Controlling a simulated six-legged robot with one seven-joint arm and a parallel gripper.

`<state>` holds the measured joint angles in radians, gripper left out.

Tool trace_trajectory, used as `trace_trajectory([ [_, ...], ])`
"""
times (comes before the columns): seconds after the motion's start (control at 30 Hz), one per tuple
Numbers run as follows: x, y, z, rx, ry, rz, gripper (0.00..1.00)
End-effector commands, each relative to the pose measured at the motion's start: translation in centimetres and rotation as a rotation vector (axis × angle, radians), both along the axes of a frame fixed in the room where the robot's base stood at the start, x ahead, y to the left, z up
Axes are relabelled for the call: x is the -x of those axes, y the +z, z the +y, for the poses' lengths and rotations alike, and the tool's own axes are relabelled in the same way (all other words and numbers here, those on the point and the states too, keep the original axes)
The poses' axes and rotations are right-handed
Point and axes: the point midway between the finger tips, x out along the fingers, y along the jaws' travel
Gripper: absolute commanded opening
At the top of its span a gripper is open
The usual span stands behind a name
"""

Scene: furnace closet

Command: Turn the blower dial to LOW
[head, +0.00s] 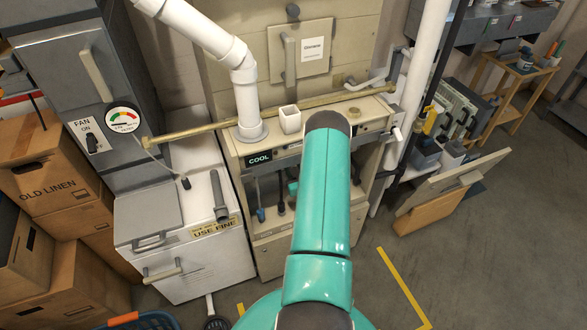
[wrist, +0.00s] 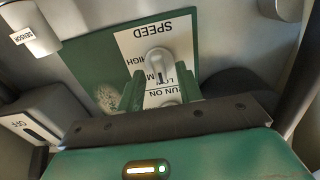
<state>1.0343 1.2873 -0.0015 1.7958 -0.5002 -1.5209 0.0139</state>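My gripper (wrist: 159,80) has two green fingers, spread apart, one on each side below the knob in the picture. I cannot tell whether they touch it. In the head view my arm covers the dial and the gripper.
A white plate marked OFF (wrist: 28,122) and a white SENSOR cylinder (wrist: 32,32) lie left in the wrist view. The head view shows the COOL cabinet (head: 285,158), a white pipe (head: 245,95), a FAN switch (head: 92,143) and boxes (head: 45,165).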

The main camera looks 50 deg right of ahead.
Motion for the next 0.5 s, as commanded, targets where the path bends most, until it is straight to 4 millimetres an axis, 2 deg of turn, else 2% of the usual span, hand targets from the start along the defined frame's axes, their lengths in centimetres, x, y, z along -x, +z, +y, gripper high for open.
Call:
trace_trajectory([
  [0.17,2.5,0.0,1.4,-0.003,-0.003,0.003,0.35],
  [0.5,8.9,-0.1,5.2,-0.002,-0.002,0.002,0.35],
])
